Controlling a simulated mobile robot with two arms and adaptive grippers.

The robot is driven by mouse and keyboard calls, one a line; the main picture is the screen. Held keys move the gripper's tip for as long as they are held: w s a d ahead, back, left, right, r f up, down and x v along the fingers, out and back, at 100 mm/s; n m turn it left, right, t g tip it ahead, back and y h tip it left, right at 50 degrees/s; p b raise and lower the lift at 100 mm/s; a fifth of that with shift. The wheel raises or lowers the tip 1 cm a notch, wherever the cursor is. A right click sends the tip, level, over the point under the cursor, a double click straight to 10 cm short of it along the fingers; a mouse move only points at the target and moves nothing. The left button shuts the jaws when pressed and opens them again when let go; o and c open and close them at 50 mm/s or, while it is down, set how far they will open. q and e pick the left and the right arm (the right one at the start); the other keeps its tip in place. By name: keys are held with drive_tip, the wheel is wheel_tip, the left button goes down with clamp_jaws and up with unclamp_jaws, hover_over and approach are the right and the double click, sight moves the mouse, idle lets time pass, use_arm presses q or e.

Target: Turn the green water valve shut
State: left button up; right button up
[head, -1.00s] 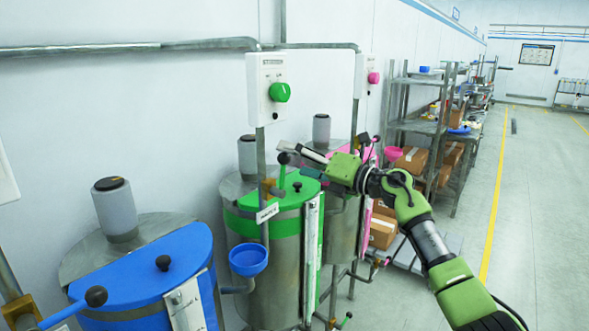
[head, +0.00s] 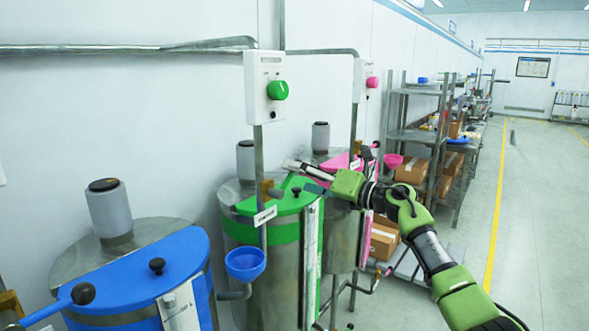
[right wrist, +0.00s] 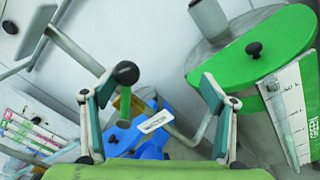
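The green water valve has a brass body (head: 266,189) on the pipe in front of the green-lidded drum (head: 275,270). In the right wrist view its lever ends in a black ball knob (right wrist: 126,73), above the brass body (right wrist: 122,101). My right gripper (right wrist: 155,105) is open, with one finger on each side of the picture. The knob shows between them, closer to the left finger; I cannot tell whether it touches. In the head view the right gripper (head: 300,172) reaches in from the right and hides the knob. My left gripper is out of view.
A blue funnel (head: 245,262) hangs below the valve. A blue-lidded drum (head: 150,275) with its own ball-ended lever (head: 83,293) stands at the left. A control box with a green button (head: 278,90) is above. Shelves (head: 415,135) and boxes stand beyond; the right-hand floor is clear.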

drive_tip(key=shift+w+d+f+b, duration=0.15)
drive_tip(key=shift+f+b, duration=0.35)
drive_tip(key=shift+f, duration=0.35)
drive_tip(key=shift+w+d+f+b, duration=0.1)
drive_tip(key=shift+f+b, duration=0.35)
drive_tip(key=shift+f, duration=0.4)
drive_tip(key=shift+a, duration=0.1)
drive_tip(key=shift+f, duration=0.1)
drive_tip(key=shift+w+f+b, duration=0.1)
drive_tip(key=shift+f+b, duration=0.4)
drive_tip(key=shift+b, duration=0.05)
drive_tip(key=shift+s+a+r+p, duration=0.2)
drive_tip(key=shift+s+r+p, duration=0.3)
drive_tip(key=shift+p, duration=0.5)
